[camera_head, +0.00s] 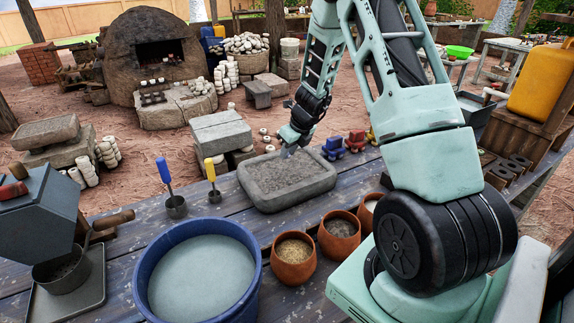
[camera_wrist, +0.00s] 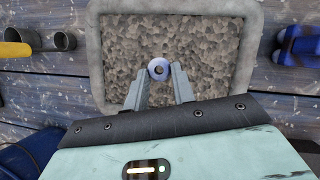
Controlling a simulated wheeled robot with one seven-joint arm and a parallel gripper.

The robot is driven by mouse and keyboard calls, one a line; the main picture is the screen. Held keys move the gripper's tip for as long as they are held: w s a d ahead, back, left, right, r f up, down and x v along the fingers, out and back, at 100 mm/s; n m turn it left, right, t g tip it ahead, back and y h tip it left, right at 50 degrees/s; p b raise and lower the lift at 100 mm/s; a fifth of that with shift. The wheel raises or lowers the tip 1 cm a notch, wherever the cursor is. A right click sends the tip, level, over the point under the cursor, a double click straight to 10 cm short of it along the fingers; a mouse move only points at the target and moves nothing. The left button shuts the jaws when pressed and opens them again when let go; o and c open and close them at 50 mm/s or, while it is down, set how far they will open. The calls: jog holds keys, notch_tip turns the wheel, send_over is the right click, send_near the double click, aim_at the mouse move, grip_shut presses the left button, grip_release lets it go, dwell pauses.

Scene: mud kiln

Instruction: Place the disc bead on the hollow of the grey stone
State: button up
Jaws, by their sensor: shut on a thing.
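My gripper (camera_head: 287,153) is over the far part of the hollow. The bead is too small to make out in the head view, and its height above the hollow is hard to tell.
A blue tub (camera_head: 148,270) and clay pots (camera_head: 292,273) stand in front of the stone. Scoops with yellow (camera_head: 210,170) and blue (camera_head: 164,170) handles stand to its left. Blue (camera_head: 333,149) and red (camera_head: 356,141) toy trucks are at its right.

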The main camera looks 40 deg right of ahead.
aim_at(286, 170)
jog(key=shift+f+b, duration=0.5)
jog(key=shift+f, duration=1.95)
jog(key=shift+f, duration=0.1)
jog(key=o, duration=1)
jog(key=shift+c, duration=0.2)
